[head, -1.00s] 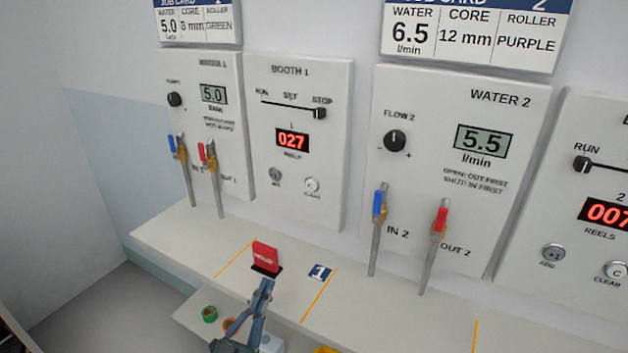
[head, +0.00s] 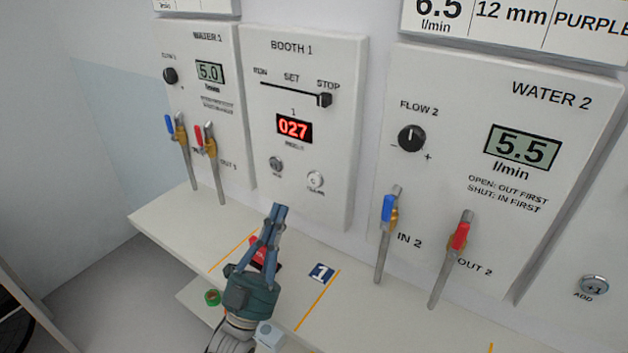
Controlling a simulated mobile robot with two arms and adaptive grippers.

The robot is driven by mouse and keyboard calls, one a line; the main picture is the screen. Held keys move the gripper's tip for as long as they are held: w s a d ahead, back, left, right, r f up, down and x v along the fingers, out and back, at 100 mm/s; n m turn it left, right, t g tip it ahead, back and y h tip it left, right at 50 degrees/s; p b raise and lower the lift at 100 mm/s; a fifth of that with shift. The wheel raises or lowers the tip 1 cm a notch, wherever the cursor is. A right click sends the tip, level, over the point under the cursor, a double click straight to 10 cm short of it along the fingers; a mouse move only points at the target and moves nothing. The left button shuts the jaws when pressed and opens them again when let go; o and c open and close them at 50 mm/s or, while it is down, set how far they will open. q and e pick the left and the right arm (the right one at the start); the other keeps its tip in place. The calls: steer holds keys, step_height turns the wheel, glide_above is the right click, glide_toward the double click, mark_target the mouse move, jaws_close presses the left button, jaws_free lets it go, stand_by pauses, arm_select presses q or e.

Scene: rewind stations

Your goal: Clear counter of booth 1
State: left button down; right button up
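The booth 1 panel (head: 304,120) is on the wall at the centre-left. Its counter (head: 294,128) shows 027 in red digits. Below it are a grey round button (head: 276,164) at the left and a whitish clear button (head: 315,180) marked C at the right. My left gripper (head: 279,208) points up in front of the shelf, its tips below the two buttons in the picture and apart from them. Its fingertips are together and hold nothing visible. My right gripper is not in view.
A red object on a black base (head: 275,266) is partly hidden behind my gripper on the shelf (head: 185,220). Water 1 valves (head: 210,140) stick out at left, Water 2 valves (head: 388,210) at right. The run-stop slider (head: 324,100) is at STOP.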

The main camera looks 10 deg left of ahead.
mark_target(314, 180)
arm_select(q)
steer(key=w+d+b, duration=0.3)
steer(key=w, duration=0.5)
steer(key=shift+b, duration=0.3)
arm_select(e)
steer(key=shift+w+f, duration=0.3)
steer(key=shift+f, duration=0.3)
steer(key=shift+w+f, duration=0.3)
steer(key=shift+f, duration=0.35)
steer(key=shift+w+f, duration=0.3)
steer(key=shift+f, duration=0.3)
arm_select(q)
steer(key=shift+w, duration=0.1)
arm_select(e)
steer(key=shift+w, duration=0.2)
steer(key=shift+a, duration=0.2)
arm_select(q)
steer(key=shift+w, duration=0.15)
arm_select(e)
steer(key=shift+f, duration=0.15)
arm_select(q)
steer(key=shift+w+d, duration=0.15)
steer(key=shift+w, duration=0.1)
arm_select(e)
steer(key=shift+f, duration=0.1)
